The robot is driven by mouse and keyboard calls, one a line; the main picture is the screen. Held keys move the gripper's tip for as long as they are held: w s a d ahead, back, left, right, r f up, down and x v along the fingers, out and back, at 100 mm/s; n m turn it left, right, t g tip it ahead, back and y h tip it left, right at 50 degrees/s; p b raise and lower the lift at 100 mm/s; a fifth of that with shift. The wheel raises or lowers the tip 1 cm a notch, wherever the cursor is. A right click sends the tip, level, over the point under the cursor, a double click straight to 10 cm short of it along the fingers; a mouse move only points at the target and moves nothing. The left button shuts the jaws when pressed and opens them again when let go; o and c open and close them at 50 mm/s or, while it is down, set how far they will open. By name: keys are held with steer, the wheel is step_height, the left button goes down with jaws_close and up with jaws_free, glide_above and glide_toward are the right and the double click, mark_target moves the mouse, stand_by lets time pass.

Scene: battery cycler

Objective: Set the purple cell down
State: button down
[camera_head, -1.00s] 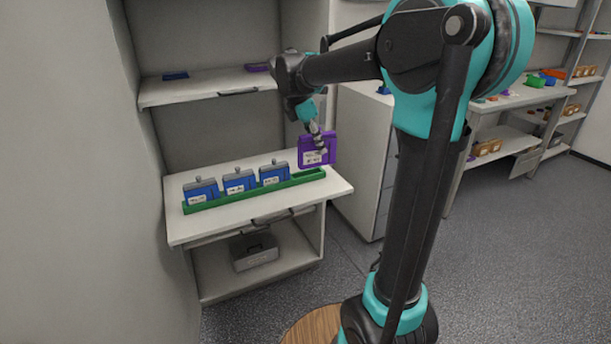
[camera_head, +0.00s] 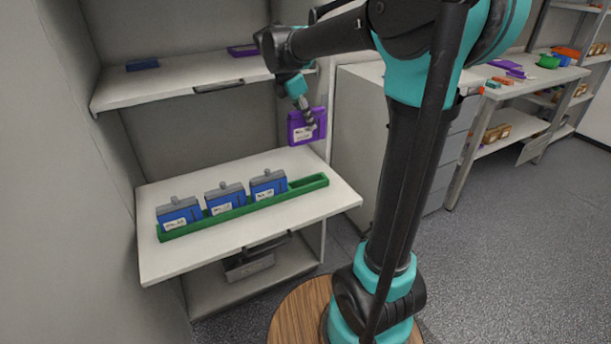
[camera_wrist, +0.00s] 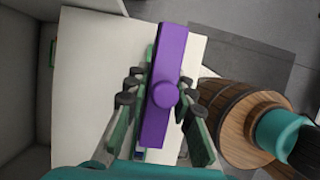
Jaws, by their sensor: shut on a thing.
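The purple cell (camera_head: 307,126) is held upright in my gripper (camera_head: 308,110), above the back right part of the white shelf board, apart from it. In the wrist view the purple cell (camera_wrist: 168,75) lies between the fingers of my gripper (camera_wrist: 160,95), which are shut on it. Below it, the green rack (camera_head: 310,184) stands on the board. Three blue cells sit in the rack: left (camera_head: 179,213), middle (camera_head: 225,199) and right (camera_head: 268,186). The rack's right end is empty. In the wrist view the purple cell hides most of the rack.
The white board (camera_head: 230,238) has bare room in front of the rack. An upper shelf (camera_head: 185,80) holds a flat blue item (camera_head: 142,64) and a purple one (camera_head: 243,50). A grey cabinet (camera_head: 355,130) stands to the right. A grey box (camera_head: 250,265) sits below.

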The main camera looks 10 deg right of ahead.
mark_target(294, 145)
step_height(294, 145, down, 18)
steer(key=shift+f, duration=0.25)
stand_by(0.4)
steer(key=shift+f, duration=0.1)
steer(key=c, duration=1.3)
jaws_free()
steer(key=v, duration=1.2)
steer(key=shift+s+d, duration=0.1)
steer(key=shift+d, duration=0.05)
steer(key=s+d+f+m+t+y, duration=0.1)
steer(key=s+d+f+m+y, duration=0.1)
steer(key=s+d+f+m, duration=0.2)
steer(key=s+d+f+m+t+y, duration=0.1)
steer(key=s+d+f+m, duration=0.3)
steer(key=s+f+m, duration=0.5)
steer(key=s+m+y, duration=0.1)
steer(key=s+m, duration=0.6)
steer(key=m, duration=0.1)
steer(key=shift+s+f+m+t, duration=0.25)
steer(key=shift+f+m+t, duration=0.05)
steer(key=shift+f+t, duration=0.1)
